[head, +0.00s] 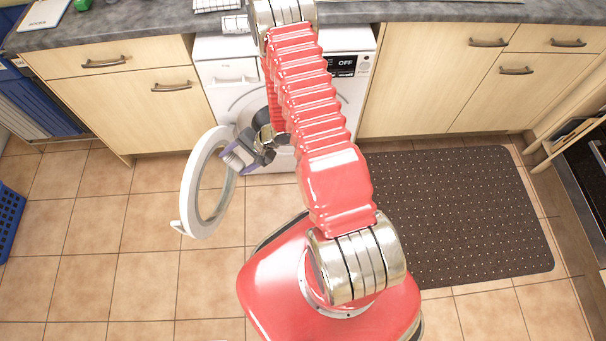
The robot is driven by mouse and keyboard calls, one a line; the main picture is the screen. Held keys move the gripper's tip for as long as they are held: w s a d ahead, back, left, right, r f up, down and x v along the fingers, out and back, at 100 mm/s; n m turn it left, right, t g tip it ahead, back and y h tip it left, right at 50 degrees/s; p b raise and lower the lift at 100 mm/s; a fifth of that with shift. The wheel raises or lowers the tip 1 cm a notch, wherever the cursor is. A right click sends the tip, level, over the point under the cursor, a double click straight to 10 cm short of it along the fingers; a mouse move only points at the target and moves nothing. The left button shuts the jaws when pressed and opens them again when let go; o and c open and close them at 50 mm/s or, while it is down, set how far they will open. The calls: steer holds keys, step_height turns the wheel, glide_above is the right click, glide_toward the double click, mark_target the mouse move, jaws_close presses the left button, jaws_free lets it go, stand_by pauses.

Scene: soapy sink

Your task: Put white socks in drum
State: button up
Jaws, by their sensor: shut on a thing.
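The white washing machine (226,74) stands under the counter with its round door (190,190) swung open to the left. My arm crosses in front of the machine and hides most of the drum opening. My gripper (234,156) is low in front of the machine, by the inner side of the open door, and points left. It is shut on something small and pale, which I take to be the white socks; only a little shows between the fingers. No other socks are visible.
A dark dotted mat (460,210) lies on the tiled floor at the right. A blue basket (8,220) stands at the left edge. Wooden cabinets (160,110) flank the machine, and an oven (590,180) is at the far right. Floor left of the door is clear.

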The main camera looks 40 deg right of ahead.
steer(key=s+d+f+m+t+h, duration=0.3)
steer(key=s+d+f+m+h, duration=0.1)
steer(key=d+f, duration=0.4)
steer(key=s+d+f+m+t+h, duration=0.4)
steer(key=s+d+f+m, duration=0.2)
steer(key=d+f, duration=0.3)
steer(key=s+d, duration=0.1)
steer(key=d, duration=0.2)
steer(key=shift+d+f+t+h, duration=0.15)
steer(key=shift+d+t+h, duration=0.15)
steer(key=shift+d+h, duration=0.1)
steer(key=shift+w, duration=0.1)
